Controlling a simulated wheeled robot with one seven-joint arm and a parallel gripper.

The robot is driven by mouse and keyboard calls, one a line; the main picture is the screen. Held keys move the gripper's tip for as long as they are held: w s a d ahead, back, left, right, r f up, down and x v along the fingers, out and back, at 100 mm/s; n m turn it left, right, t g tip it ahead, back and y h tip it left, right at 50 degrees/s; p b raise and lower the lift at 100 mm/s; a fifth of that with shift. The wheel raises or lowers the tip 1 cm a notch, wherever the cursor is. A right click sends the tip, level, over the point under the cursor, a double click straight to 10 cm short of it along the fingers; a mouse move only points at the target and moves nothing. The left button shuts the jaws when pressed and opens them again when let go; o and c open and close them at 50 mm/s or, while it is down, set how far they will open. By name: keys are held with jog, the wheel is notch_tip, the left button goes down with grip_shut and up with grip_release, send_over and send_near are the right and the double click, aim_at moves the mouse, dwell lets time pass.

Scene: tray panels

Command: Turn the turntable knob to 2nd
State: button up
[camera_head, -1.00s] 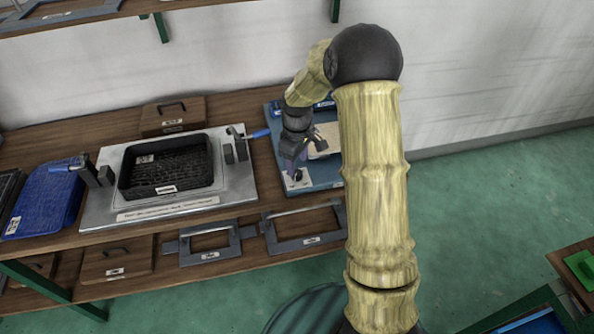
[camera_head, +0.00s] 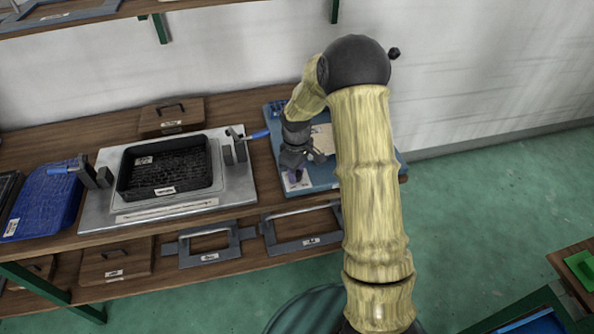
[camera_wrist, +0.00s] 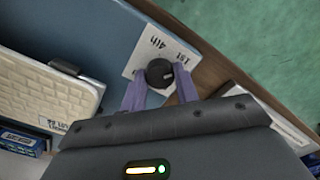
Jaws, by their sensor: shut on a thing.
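The knob (camera_wrist: 157,68) is a small round black knob with a pale mark on its right side in the wrist view. It stands on a white label plate (camera_wrist: 140,62) printed with "1st" and "4th"; other print is not visible. The plate sits on the front edge of a blue panel (camera_head: 324,180). My gripper (camera_wrist: 161,84) has its two purple fingers on either side of the knob and is shut on it. In the head view my gripper (camera_head: 294,177) is over the plate and hides the knob.
A cream textured board (camera_wrist: 45,93) lies on the blue panel. To the left in the head view, a black basket (camera_head: 165,168) rests on a metal plate (camera_head: 225,200) with blue-handled clamps. Labelled frames (camera_head: 300,231) sit on the shelf below.

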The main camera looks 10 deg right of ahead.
jog(key=shift+m, duration=0.4)
jog(key=m+p, duration=0.1)
jog(key=m, duration=0.3)
jog(key=shift+r, duration=0.1)
jog(key=m+p, duration=0.2)
jog(key=m, duration=0.3)
jog(key=shift+m, duration=0.4)
jog(key=m+p, duration=0.1)
jog(key=m, duration=0.4)
jog(key=shift+p, duration=0.4)
jog(key=m+p, duration=0.2)
jog(key=m, duration=0.4)
jog(key=o, duration=1)
jog(key=shift+c, duration=0.2)
